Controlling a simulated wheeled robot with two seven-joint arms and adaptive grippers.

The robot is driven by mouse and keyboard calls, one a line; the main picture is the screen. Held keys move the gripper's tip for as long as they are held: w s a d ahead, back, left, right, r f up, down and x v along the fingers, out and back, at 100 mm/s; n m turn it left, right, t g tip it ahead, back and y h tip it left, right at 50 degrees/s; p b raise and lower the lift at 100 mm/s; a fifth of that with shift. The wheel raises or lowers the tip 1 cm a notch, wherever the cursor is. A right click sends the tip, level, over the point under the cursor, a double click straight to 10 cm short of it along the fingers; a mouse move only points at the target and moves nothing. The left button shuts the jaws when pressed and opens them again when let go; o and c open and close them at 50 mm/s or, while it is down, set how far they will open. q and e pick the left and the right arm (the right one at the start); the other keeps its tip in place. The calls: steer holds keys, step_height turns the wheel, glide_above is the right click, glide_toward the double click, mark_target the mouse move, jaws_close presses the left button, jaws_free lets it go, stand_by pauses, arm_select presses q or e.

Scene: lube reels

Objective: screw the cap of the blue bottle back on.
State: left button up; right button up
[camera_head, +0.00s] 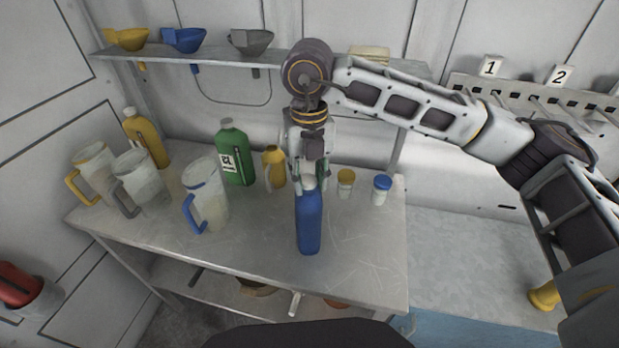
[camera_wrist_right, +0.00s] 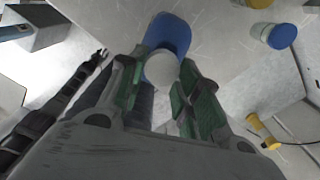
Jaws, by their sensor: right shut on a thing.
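The blue bottle (camera_head: 308,224) stands upright on the metal table near its front edge. Its white cap (camera_head: 308,182) is at the top of the bottle, between the fingers of my right gripper (camera_head: 308,180). The right gripper comes straight down from above and is shut on the cap. In the right wrist view the white cap (camera_wrist_right: 161,68) sits between the green-padded fingertips (camera_wrist_right: 162,85), with the blue bottle (camera_wrist_right: 168,32) right behind it. Whether the cap's thread is seated on the neck cannot be seen. My left gripper is not in view.
The table (camera_head: 350,270) holds a green bottle (camera_head: 234,152), a small yellow jug (camera_head: 273,167), a clear blue-handled jug (camera_head: 205,195), and two small jars, yellow-lidded (camera_head: 345,183) and blue-lidded (camera_head: 381,190), to the right. A funnel shelf (camera_head: 220,56) runs behind. The table's front right is clear.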

mark_target(309, 182)
steer(key=shift+m, duration=0.4)
steer(key=shift+m, duration=0.6)
steer(key=o, duration=1.4)
steer(key=shift+r, duration=0.1)
steer(key=shift+r+p, duration=0.85)
steer(key=shift+r, duration=2.1)
steer(key=shift+f, duration=0.1)
